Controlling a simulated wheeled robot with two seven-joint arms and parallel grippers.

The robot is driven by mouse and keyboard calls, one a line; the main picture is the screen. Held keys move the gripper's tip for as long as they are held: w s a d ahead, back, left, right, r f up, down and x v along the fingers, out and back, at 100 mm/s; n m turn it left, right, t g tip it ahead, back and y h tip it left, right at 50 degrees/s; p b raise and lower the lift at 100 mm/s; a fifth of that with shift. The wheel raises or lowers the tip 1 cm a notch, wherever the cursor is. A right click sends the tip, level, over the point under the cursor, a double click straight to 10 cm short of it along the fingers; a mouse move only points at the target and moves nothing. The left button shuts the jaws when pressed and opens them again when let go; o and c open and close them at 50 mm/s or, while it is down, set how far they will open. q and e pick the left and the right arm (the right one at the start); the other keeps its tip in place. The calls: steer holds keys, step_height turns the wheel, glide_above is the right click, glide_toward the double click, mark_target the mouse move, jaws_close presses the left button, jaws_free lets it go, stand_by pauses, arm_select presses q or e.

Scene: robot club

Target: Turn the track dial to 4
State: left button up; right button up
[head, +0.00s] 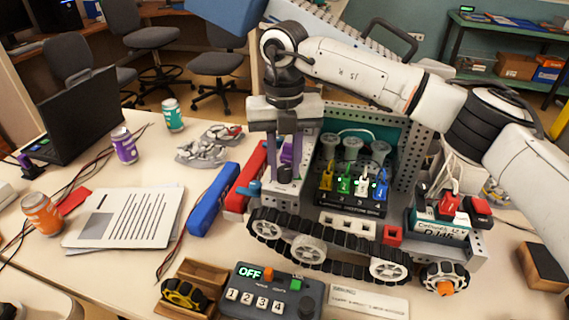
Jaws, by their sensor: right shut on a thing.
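A tracked robot model with a grey perforated chassis (340,231) and black tracks (308,248) stands on the table. My right gripper (284,176) points down over the left end of this chassis. My left gripper is not in view.
A control box (310,300) with an OFF display and numbered buttons stands in front. Blue (213,199) and red (240,190) packs lie left of the chassis. A paper (125,217), cans (173,114) and a laptop (82,112) are further left. A connector board (350,197) stands right of the gripper.

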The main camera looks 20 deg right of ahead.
mark_target(285, 170)
steer(key=shift+r, duration=0.1)
steer(key=o, duration=1)
steer(key=shift+o, duration=0.2)
step_height(285, 170, up, 10)
steer(key=shift+b, duration=0.35)
steer(key=shift+r, duration=0.1)
